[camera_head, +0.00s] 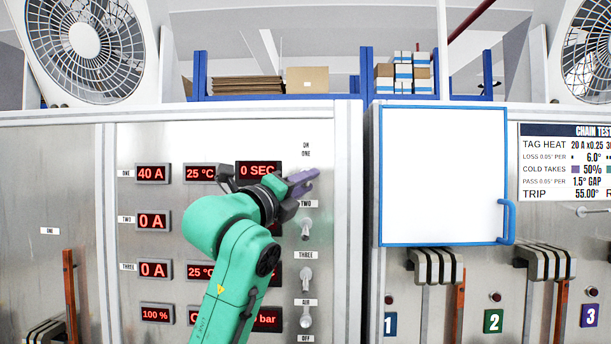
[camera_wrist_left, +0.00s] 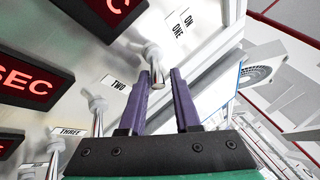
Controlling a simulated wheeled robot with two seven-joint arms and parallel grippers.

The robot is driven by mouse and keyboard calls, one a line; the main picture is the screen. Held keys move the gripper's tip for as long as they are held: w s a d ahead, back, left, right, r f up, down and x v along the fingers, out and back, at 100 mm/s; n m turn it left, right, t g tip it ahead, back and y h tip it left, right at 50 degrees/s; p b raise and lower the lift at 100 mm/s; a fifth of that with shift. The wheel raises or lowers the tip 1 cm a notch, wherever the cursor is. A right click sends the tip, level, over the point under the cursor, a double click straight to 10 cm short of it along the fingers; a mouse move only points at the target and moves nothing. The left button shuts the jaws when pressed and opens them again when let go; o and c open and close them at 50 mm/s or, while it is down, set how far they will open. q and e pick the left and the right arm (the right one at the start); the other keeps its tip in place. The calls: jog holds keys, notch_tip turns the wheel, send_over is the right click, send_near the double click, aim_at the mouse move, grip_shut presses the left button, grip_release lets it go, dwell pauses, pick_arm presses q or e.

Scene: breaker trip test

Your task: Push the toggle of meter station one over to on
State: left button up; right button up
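My left gripper (camera_head: 303,183) is in front of the upper toggle column in the head view and hides station one's toggle there. In the left wrist view the toggle of station one (camera_wrist_left: 154,66), a short silver lever on a round base, shows below the ON and ONE labels (camera_wrist_left: 180,22). My left gripper (camera_wrist_left: 160,74) is open. Its two purple fingers stand on either side of the toggle's tip, with gaps visible; contact cannot be told. The lever leans the same way as its neighbours. Station one's displays read 40 A (camera_head: 152,174), 25 °C and 0 SEC.
Toggle two (camera_head: 305,229), toggle three (camera_head: 306,277) and the air toggle (camera_head: 306,317) are below in the same column. A blue-framed white panel (camera_head: 443,175) is to the right. Several grey-handled levers (camera_head: 435,265) are under and beside it.

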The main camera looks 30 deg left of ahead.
pick_arm(q)
jog(key=shift+s, duration=0.1)
grip_shut()
jog(key=shift+r+n+g+y, duration=0.3)
jog(key=shift+r+n+g, duration=0.1)
jog(key=shift+n+g, duration=0.25)
jog(key=r+n+g, duration=0.1)
jog(key=g, duration=0.2)
jog(key=shift+s+r+n, duration=0.1)
jog(key=shift+r+n, duration=0.05)
jog(key=shift+n, duration=0.1)
jog(key=g, duration=0.1)
jog(key=r+n+g, duration=0.1)
jog(key=g, duration=0.1)
jog(key=shift+w+r+n+g, duration=0.1)
jog(key=shift+w+n+g, duration=0.15)
jog(key=shift+n+g, duration=0.25)
